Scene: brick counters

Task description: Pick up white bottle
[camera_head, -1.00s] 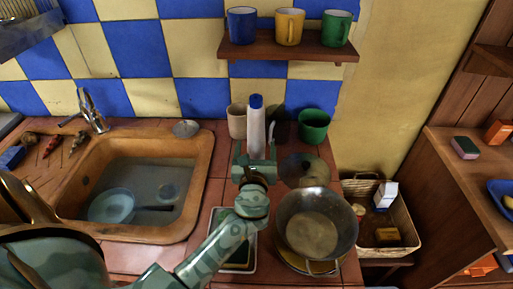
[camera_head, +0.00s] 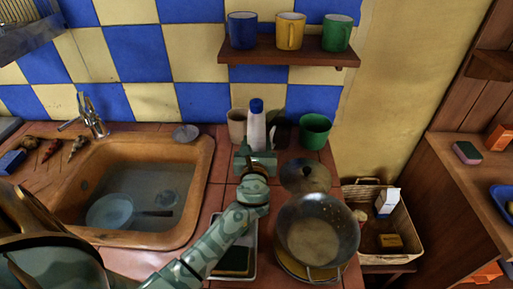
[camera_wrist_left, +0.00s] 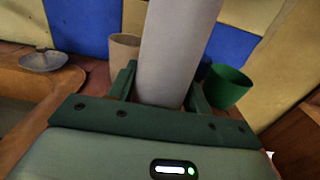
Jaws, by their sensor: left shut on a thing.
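The white bottle (camera_head: 256,131) with a blue cap stands upright at the back of the tiled counter, in front of the cups. In the left wrist view the bottle (camera_wrist_left: 175,50) rises between the fingers, its top cut off by the frame. My left gripper (camera_head: 256,158) is at the bottle's lower part. In the left wrist view my left gripper (camera_wrist_left: 160,92) has one finger on each side of the bottle and is shut on it. The bottle's base is hidden behind the gripper. My right gripper is not in view.
A beige cup (camera_head: 236,122) and a green cup (camera_head: 315,131) stand close behind the bottle. A pan (camera_head: 345,245) sits to the right, a sink (camera_head: 203,165) to the left. A shelf (camera_head: 285,52) with three mugs hangs above.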

